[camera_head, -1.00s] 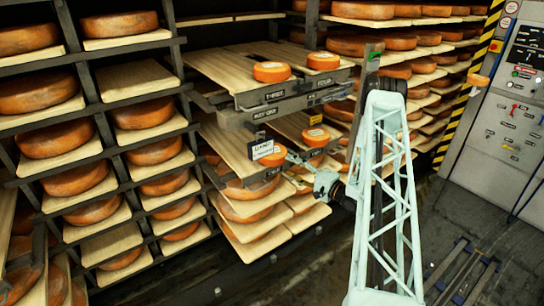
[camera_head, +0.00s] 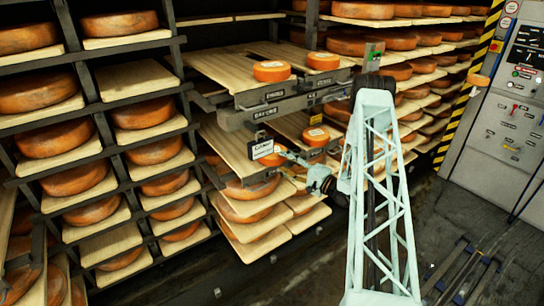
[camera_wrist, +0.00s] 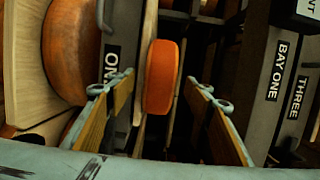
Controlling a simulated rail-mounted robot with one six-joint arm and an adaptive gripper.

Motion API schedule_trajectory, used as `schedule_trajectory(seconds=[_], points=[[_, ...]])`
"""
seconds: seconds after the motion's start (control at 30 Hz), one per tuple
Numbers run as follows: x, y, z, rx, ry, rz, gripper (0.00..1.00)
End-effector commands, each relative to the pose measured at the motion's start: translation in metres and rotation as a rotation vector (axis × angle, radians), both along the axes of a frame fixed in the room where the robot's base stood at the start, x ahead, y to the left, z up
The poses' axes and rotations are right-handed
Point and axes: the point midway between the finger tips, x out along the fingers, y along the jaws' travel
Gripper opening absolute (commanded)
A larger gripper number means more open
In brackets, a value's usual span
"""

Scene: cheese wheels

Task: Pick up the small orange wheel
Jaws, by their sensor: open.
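In the wrist view a small orange wheel (camera_wrist: 161,76) stands between the two fingers of my gripper (camera_wrist: 156,82). The fingers are open, with a visible gap on each side of the wheel. In the head view my gripper (camera_head: 287,156) reaches left to a small orange wheel (camera_head: 272,160) at the front of a lower board, beside a white sign. The gripper partly hides that wheel. Another small wheel (camera_head: 315,137) sits just right of it. Two more, a left one (camera_head: 271,72) and a right one (camera_head: 322,62), lie on the upper boards.
A larger wheel (camera_wrist: 70,50) on a board is close on the left in the wrist view. Labelled dark beams (camera_wrist: 270,75) stand on the right. The white sign (camera_head: 262,149) hangs by the lower shelf.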

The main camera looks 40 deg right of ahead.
Motion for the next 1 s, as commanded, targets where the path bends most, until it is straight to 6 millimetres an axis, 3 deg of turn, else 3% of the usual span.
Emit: schedule_trajectory(seconds=[0.27,0.87,1.0], points=[[0.022,0.003,0.000,0.000,-0.001,0.000,0.47],[0.023,0.004,0.000,0.000,-0.001,0.000,0.47],[0.023,0.004,0.000,0.000,-0.001,0.000,0.34]])
